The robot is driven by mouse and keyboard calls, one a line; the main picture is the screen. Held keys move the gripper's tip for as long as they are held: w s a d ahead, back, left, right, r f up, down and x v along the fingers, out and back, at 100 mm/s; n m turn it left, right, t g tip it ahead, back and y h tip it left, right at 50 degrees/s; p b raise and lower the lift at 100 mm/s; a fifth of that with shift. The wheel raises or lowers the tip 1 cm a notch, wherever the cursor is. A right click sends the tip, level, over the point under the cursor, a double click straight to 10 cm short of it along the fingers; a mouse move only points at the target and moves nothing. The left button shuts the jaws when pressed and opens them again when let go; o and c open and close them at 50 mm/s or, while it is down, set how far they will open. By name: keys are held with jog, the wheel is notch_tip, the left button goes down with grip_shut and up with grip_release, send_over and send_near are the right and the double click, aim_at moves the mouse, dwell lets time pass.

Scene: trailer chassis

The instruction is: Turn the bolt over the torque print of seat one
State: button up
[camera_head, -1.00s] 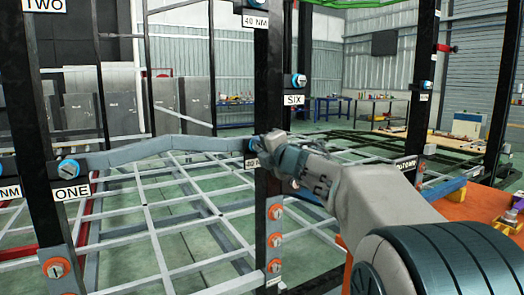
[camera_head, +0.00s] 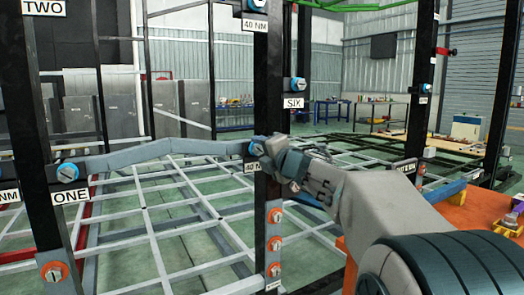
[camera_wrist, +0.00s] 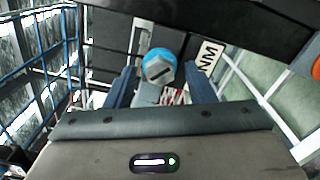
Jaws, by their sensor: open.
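A blue-collared bolt (camera_head: 255,147) sits on the middle black post, just above a partly covered white torque print (camera_head: 252,167). In the wrist view the bolt (camera_wrist: 159,67) shows its grey slotted head, and the print (camera_wrist: 208,57) reads "NM". My gripper (camera_head: 270,151) is beside the bolt in the head view and partly covers the print. In the wrist view its fingers (camera_wrist: 160,88) are apart, one on each side below the bolt, holding nothing. I cannot tell whether they touch it. The label ONE (camera_head: 71,195) is on the left post, below another blue bolt (camera_head: 68,172).
A grey bent bar (camera_head: 165,150) spans the left and middle posts. Orange-collared bolts (camera_head: 275,243) lie lower on the middle post. Bolt SIX (camera_head: 298,84) is above right. A white grid frame (camera_head: 150,215) lies behind. An orange surface (camera_head: 470,215) stands at right.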

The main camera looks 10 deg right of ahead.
jog(key=p+v, duration=0.1)
jog(key=v, duration=1.2)
jog(key=shift+r, duration=0.15)
jog(key=shift+p, duration=0.3)
